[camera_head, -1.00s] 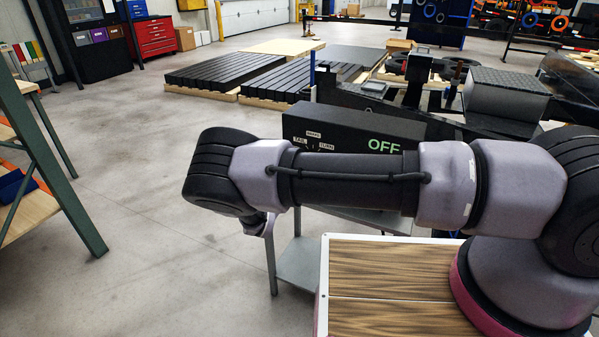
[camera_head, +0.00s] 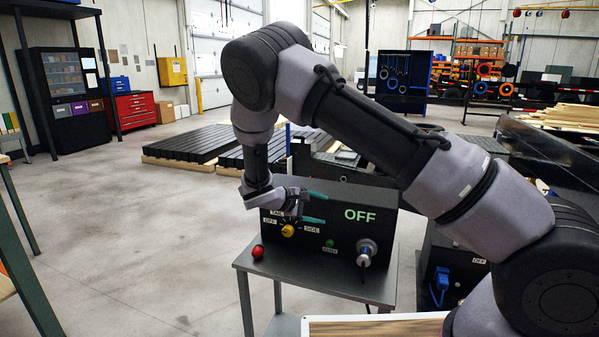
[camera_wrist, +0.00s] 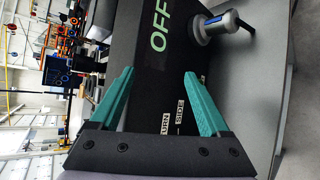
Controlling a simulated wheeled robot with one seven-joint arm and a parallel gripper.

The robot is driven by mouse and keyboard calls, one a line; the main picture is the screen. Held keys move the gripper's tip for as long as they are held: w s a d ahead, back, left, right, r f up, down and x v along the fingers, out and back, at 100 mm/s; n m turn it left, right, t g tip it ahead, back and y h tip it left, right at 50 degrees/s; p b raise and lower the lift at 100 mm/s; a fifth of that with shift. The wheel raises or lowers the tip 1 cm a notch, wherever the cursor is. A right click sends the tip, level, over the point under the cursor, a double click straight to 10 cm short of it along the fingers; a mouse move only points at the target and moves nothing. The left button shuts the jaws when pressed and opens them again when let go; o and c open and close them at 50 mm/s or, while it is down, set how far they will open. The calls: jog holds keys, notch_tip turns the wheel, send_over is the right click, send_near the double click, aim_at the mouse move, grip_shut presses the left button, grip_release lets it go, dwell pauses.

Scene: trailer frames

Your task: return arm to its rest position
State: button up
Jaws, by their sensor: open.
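My gripper (camera_head: 318,208) is open and empty, with two green fingers spread apart. In the head view it hangs in front of the upper left part of a black control box (camera_head: 340,262) marked OFF. My arm is bent, with its elbow high. In the wrist view my gripper (camera_wrist: 158,98) frames part of the black box (camera_wrist: 150,58), with the OFF text above the fingers and a silver round connector (camera_wrist: 222,27) at the upper right. The yellow knob (camera_head: 288,230) is just below my gripper in the head view.
The box stands on a grey metal table (camera_head: 300,285) with a red button (camera_head: 258,251) at its left. A wood-topped surface (camera_head: 375,327) is at the front. Stacked black beams (camera_head: 190,145) lie behind on the floor. Open concrete floor (camera_head: 130,230) is on the left.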

jog(key=s+d+r+m+g+y, duration=0.4)
jog(key=d+r, duration=0.3)
jog(key=r, duration=0.4)
jog(key=s+d+r+m+g+y, duration=0.1)
jog(key=s+d+r+m+y, duration=0.3)
jog(key=s+d+r+m, duration=0.5)
jog(key=s+d+r+m+t+y, duration=0.2)
jog(key=s+d+r+t+y, duration=0.1)
jog(key=s+r, duration=1.2)
jog(key=t+y, duration=0.1)
jog(key=t, duration=0.1)
jog(key=shift+m+t+y, duration=0.3)
